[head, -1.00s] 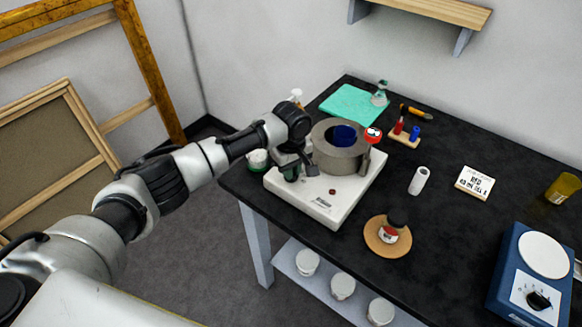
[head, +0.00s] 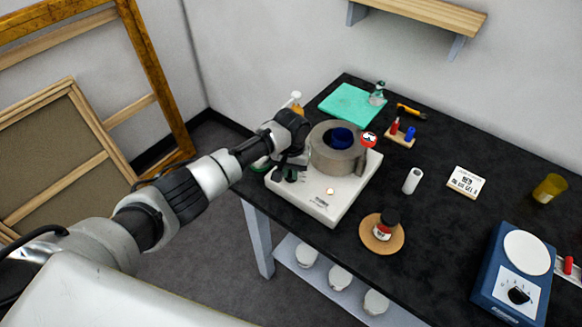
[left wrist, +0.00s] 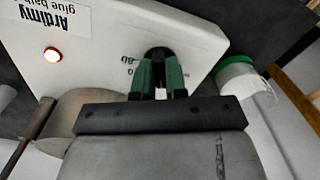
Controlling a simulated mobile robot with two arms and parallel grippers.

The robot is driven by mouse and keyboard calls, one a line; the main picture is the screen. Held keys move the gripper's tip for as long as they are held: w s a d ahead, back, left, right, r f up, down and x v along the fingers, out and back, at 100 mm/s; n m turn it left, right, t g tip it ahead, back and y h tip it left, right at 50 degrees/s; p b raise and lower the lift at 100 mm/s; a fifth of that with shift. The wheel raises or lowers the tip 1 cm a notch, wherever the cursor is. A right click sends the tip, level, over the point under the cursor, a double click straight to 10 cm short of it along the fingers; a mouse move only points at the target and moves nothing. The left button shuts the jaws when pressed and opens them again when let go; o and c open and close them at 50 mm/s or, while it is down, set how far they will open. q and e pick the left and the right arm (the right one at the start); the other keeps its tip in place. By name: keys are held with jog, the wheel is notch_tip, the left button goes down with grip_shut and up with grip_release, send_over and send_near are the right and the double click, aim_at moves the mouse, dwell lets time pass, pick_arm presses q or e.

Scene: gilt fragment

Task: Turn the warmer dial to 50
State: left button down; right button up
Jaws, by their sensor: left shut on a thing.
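The white glue-bath warmer (head: 340,199) stands at the table's left end; its side with the label also shows in the left wrist view (left wrist: 112,60). Its black dial (left wrist: 157,53) sits between the green fingertips of my left gripper (left wrist: 160,76), which is shut on it. In the head view the left gripper (head: 289,172) covers the dial. Scale marks show beside the dial, but the fingers hide most of them and the pointer, so I cannot read the setting. The indicator lamp (left wrist: 53,54) is lit. A grey round bath (head: 337,160) with a blue inside sits on the warmer. My right gripper is out of view.
A white pot with a green rim (left wrist: 240,80) is close to the gripper. A bottle on a cork disc (head: 369,240), a white cylinder (head: 412,181) and a blue device (head: 490,275) stand to the right.

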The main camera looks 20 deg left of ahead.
pick_arm(q)
jog(key=shift+r+m, duration=0.1)
jog(key=shift+m, duration=0.6)
jog(key=c, duration=1.2)
grip_release()
jog(key=shift+o, duration=0.2)
notch_tip(320, 180, up, 11)
jog(key=b, duration=0.1)
jog(key=shift+f, duration=0.2)
